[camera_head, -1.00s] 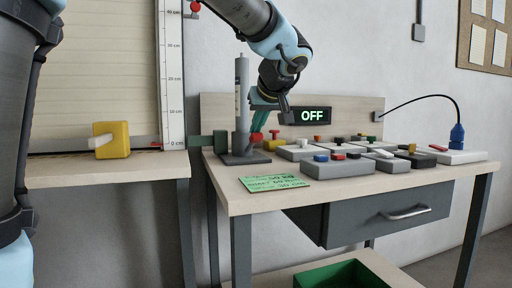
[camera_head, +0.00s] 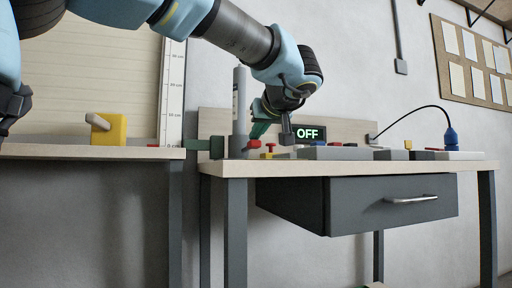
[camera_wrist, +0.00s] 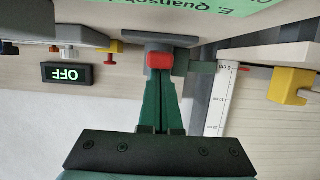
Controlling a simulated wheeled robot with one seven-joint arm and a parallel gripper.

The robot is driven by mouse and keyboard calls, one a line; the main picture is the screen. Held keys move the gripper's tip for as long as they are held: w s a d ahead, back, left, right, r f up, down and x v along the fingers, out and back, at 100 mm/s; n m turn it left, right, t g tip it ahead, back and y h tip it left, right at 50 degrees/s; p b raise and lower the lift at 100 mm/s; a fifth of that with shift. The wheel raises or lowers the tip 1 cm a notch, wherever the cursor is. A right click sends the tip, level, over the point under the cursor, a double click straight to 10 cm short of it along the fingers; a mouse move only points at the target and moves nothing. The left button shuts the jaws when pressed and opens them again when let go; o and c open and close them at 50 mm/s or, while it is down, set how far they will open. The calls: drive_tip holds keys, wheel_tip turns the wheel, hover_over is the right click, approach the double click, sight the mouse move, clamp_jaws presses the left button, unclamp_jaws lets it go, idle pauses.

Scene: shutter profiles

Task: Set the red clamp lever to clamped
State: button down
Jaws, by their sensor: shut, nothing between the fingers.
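A red block (camera_head: 254,144), which looks like the clamp lever, sits low beside the grey column (camera_head: 239,112) of a stand on the right-hand bench. In the wrist view the red block (camera_wrist: 160,61) is right at the tips of my green fingers. My gripper (camera_head: 256,134) points down beside the column, with its fingers together and nothing between them. It also shows in the wrist view (camera_wrist: 160,78). I cannot tell whether the fingertips touch the red block. The fingers hide part of the stand, and the lever's set position is unclear.
A yellow block with a pale handle (camera_head: 108,129) stands on the left bench. A red button on a yellow base (camera_head: 271,149) is just right of the stand. Several grey boxes (camera_head: 325,153) and an OFF display (camera_head: 308,133) are further right. A drawer (camera_head: 390,203) hangs below.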

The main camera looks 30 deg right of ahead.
drive_tip(key=shift+s+f+b, duration=0.15)
drive_tip(key=shift+f+b, duration=0.65)
drive_tip(key=shift+b, duration=0.45)
